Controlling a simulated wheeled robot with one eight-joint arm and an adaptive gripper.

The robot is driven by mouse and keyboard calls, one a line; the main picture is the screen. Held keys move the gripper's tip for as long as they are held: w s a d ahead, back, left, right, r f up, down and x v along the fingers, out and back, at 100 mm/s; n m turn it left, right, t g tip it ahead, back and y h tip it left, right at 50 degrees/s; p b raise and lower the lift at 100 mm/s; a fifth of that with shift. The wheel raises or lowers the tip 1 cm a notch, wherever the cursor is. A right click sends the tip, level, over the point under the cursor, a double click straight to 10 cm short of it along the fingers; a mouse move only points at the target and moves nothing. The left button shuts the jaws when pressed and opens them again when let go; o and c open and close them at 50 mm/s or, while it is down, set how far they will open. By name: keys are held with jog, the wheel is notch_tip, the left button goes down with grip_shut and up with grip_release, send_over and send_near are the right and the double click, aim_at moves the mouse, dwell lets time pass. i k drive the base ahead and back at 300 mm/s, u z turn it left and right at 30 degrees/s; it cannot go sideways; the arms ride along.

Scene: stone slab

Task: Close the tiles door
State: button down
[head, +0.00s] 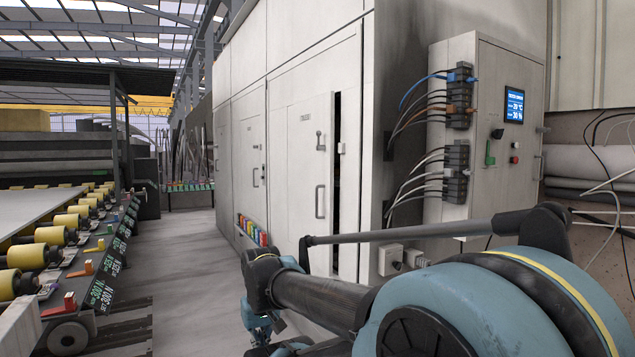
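A white cabinet door (300,170) in the head view bears a small dark label too blurred to read surely. I take it as the tiles door. It stands slightly ajar, with a dark vertical gap along its right edge. It has a vertical bar handle (320,201) and a small latch (320,141) above it. My gripper (264,332) is low in the picture, in front of and below the door, apart from the handle. My arm hides part of the view there, and the fingertips are too small and covered to read.
A grey electrical box (488,200) with a screen and cables stands right of the door. Another cabinet door (246,165) is to the left. A roller conveyor (60,240) runs along the left. The floor aisle (195,270) between is clear.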

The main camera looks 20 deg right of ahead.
aim_at(311, 172)
jog(key=i, duration=1)
